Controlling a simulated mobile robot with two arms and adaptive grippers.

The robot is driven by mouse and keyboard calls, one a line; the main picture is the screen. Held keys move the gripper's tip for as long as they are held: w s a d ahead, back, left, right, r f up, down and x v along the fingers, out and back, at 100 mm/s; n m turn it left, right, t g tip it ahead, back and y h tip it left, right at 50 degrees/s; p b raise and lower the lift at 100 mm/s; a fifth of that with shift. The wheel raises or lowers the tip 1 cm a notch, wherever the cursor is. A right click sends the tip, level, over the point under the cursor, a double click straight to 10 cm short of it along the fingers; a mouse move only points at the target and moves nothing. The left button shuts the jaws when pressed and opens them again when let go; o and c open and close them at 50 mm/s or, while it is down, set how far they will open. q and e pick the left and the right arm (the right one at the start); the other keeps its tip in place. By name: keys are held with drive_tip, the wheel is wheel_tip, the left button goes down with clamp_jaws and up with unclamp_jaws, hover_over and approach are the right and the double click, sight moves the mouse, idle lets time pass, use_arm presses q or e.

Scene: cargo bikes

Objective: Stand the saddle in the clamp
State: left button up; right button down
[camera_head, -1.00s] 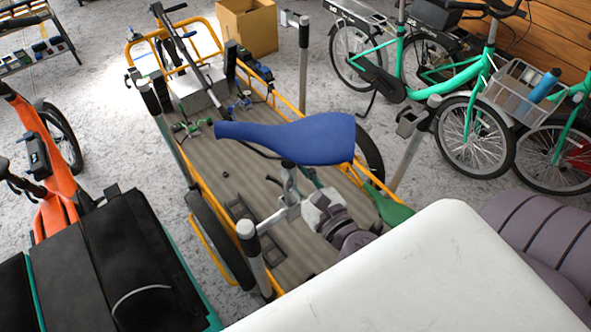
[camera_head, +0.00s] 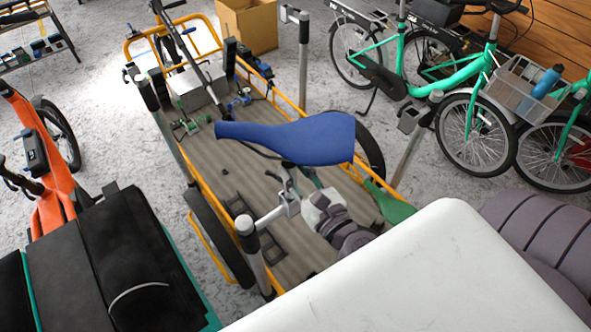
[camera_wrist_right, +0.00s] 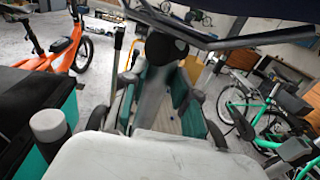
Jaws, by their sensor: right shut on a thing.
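The blue saddle (camera_head: 290,138) hangs above the cargo bike's deck in the head view, its long nose pointing left. My right gripper (camera_head: 291,182) is under its wide rear part. In the right wrist view its teal-padded fingers (camera_wrist_right: 161,88) are shut on the saddle's grey post (camera_wrist_right: 159,75); the dark saddle underside and rails (camera_wrist_right: 235,38) cross the top. A silver clamp-like bracket (camera_head: 271,216) on a black-capped post stands just left of my gripper. Whether the saddle's post touches it cannot be told. My left gripper is not in view.
The orange-framed cargo bike deck (camera_head: 215,165) has small tools and a grey box (camera_head: 196,92) at its far end. Upright posts stand along its sides, one (camera_head: 415,135) at the right. A cardboard box (camera_head: 248,25) and teal bikes (camera_head: 445,70) stand behind; black bags (camera_head: 100,265) lie left.

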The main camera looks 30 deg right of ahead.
drive_tip(key=shift+f+b, duration=0.95)
drive_tip(key=shift+f, duration=0.15)
drive_tip(key=shift+r, duration=0.1)
drive_tip(key=c, duration=0.8)
unclamp_jaws()
drive_tip(key=shift+s, duration=0.1)
drive_tip(key=s, duration=1.2)
